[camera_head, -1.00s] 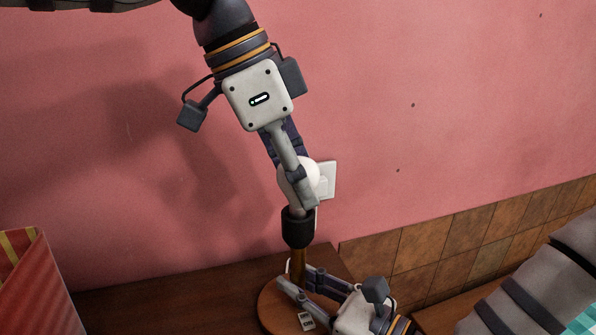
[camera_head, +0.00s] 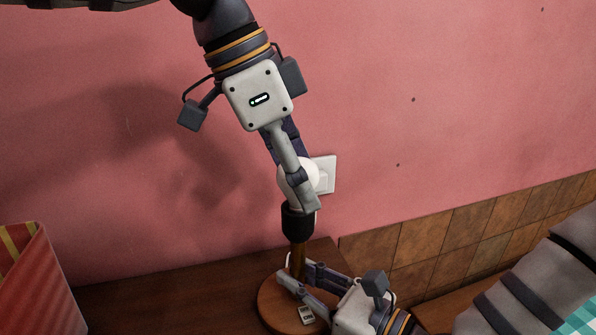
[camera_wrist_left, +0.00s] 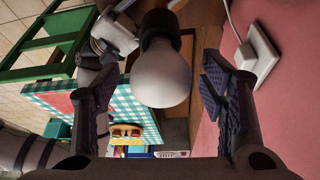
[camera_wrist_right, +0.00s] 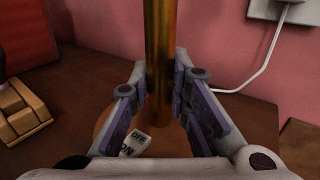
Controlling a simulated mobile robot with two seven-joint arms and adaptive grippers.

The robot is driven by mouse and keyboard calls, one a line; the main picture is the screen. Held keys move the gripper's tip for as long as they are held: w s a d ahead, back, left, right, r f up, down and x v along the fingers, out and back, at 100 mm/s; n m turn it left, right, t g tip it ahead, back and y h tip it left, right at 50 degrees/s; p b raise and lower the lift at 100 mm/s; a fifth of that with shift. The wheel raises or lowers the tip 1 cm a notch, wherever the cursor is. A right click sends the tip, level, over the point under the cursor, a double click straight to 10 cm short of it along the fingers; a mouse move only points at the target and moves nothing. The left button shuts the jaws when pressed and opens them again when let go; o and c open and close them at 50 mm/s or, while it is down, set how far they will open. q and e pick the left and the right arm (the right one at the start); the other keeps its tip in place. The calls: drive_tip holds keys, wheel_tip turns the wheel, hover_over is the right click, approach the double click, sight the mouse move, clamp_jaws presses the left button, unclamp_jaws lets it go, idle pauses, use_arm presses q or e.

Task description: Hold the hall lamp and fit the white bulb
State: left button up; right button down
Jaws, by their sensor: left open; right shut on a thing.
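The hall lamp stands upright on the wooden table, with a round wooden base (camera_head: 270,308), a brass stem (camera_head: 298,255) and a black socket (camera_head: 297,222). The white bulb (camera_wrist_left: 160,78) sits at the socket's mouth; whether it is fully seated I cannot tell. My left gripper (camera_head: 307,198) comes from above and is open, its fingers on either side of the bulb with gaps showing in the left wrist view. My right gripper (camera_head: 297,272) is low, shut on the stem, which also shows between its fingers in the right wrist view (camera_wrist_right: 159,60). A white ON/OFF switch (camera_wrist_right: 134,143) is on the base.
A wall outlet (camera_head: 326,174) with a plug and white cord is close behind the bulb. A red striped box (camera_head: 35,285) stands at the left. The table (camera_head: 170,300) between box and lamp is clear. A pink wall closes off the back.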

drive_tip(key=shift+r, duration=0.1)
use_arm(q)
drive_tip(key=v, duration=1.2)
drive_tip(key=shift+d, duration=0.1)
use_arm(e)
drive_tip(key=c, duration=1.4)
unclamp_jaws()
drive_tip(key=shift+c, duration=0.2)
